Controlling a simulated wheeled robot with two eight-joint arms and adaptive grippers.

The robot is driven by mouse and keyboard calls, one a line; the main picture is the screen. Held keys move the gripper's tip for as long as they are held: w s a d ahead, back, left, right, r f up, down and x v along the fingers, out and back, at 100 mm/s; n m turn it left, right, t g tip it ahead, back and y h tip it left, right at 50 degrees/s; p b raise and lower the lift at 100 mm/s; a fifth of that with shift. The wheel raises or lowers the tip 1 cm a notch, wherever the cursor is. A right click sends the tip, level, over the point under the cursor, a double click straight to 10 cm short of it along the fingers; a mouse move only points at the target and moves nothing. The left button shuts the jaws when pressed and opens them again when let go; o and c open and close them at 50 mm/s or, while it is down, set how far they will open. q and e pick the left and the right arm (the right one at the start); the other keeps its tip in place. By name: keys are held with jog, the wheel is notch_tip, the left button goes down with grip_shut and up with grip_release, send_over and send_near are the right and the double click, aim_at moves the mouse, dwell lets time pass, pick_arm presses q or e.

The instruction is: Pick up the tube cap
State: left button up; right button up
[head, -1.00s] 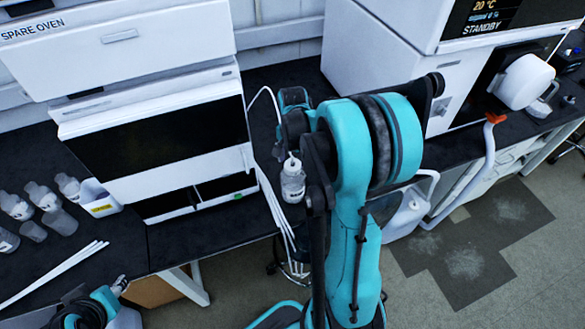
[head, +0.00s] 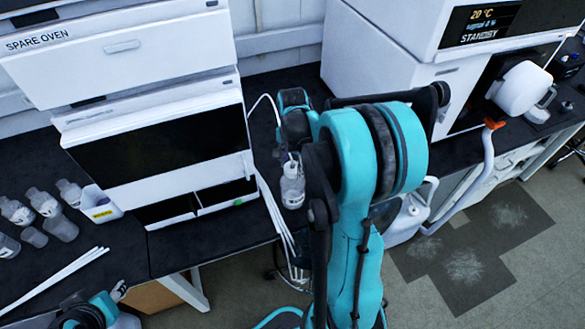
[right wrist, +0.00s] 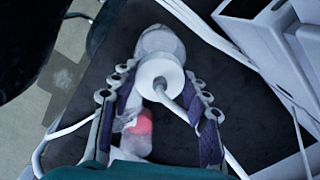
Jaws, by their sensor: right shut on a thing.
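The tube cap (right wrist: 160,76) is a round white cap with a white tube running from it. In the right wrist view it sits between the fingertips of my right gripper (right wrist: 161,80), which is shut on it. A clear bottle (right wrist: 160,42) shows just beyond the cap. In the head view this bottle (head: 292,188) stands upright on the black bench beside the oven, with my right gripper (head: 291,158) at its top. I cannot tell whether the cap still touches the bottle. My left gripper (head: 118,290) shows only partly at the lower left edge.
The spare oven (head: 150,130) stands left of the bottle, and a white instrument (head: 385,75) stands to the right. A pink-red thing (right wrist: 138,124) shows between the fingers.

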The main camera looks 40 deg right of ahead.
notch_tip(320, 180, up, 2)
jog(key=shift+r+p, duration=0.2)
jog(key=shift+p, duration=0.15)
jog(key=s+d+r+p, duration=0.35)
jog(key=s+r, duration=0.25)
jog(key=s, duration=0.4)
jog(key=w+d+f+m, duration=0.1)
jog(key=w+d+m, duration=0.1)
jog(key=w+d+f+m+b, duration=0.1)
jog(key=w+d+m, duration=0.1)
jog(key=d, duration=0.1)
jog(key=w+d+f+m+b, duration=0.1)
jog(key=w+d+m, duration=0.1)
jog(key=d, duration=0.1)
jog(key=shift+w+f, duration=0.15)
jog(key=shift+w, duration=0.1)
jog(key=shift+f+b, duration=1.7)
jog(key=shift+f, duration=0.35)
jog(key=shift+f, duration=0.1)
jog(key=shift+f+b, duration=0.7)
jog(key=shift+f, duration=0.2)
jog(key=shift+f+b, duration=0.35)
jog(key=shift+f, duration=0.1)
